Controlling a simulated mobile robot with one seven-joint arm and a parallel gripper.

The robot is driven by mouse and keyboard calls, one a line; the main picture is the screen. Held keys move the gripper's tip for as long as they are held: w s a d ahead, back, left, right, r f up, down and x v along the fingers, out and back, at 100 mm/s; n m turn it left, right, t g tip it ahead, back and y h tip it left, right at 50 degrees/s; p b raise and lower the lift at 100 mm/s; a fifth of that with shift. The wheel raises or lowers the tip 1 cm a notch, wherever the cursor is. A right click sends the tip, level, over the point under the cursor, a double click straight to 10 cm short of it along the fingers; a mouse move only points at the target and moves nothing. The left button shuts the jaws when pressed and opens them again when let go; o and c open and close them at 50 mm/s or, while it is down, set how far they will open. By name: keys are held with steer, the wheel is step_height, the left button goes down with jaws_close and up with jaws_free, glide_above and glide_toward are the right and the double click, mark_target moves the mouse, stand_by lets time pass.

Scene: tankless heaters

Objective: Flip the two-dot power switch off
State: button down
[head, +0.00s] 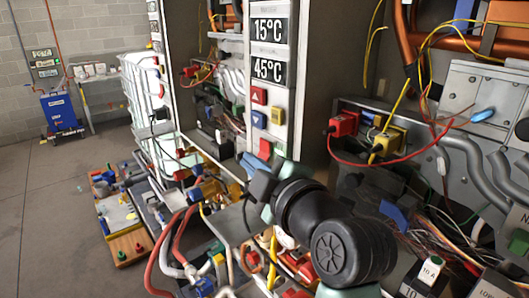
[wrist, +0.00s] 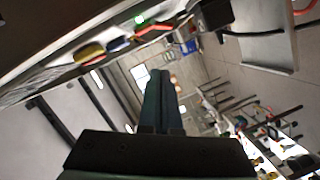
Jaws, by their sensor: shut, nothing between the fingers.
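No switch with two dots can be made out in either view. In the head view a cabinet edge panel carries several coloured controls: a red one with a triangle (head: 259,95), a yellow one (head: 259,119), a blue one (head: 277,116) and a red one (head: 265,149). Their finer marks are too small to read. My gripper (head: 252,164) is near the lower end of this panel, partly hidden by my black wrist. In the wrist view my gripper (wrist: 162,76) is shut and empty, its dark fingers together. Beside them run a panel edge with a green light (wrist: 138,18) and a yellow part (wrist: 89,53).
Temperature signs (head: 269,50) top the panel. Red and yellow connectors with loose wires (head: 343,124) are at the right. A cluttered bench with hoses (head: 190,235) lies below left. A black box (wrist: 212,14) juts out in the wrist view. The floor (head: 50,200) at left is clear.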

mark_target(262, 153)
steer(key=w, duration=0.1)
steer(key=w+d+f+p, duration=0.2)
steer(key=shift+w+f, duration=0.1)
steer(key=shift+w, duration=0.3)
steer(key=shift+d+f, duration=0.1)
steer(key=shift+d+f+b, duration=0.1)
steer(key=shift+f+b, duration=0.05)
steer(key=shift+b, duration=1.05)
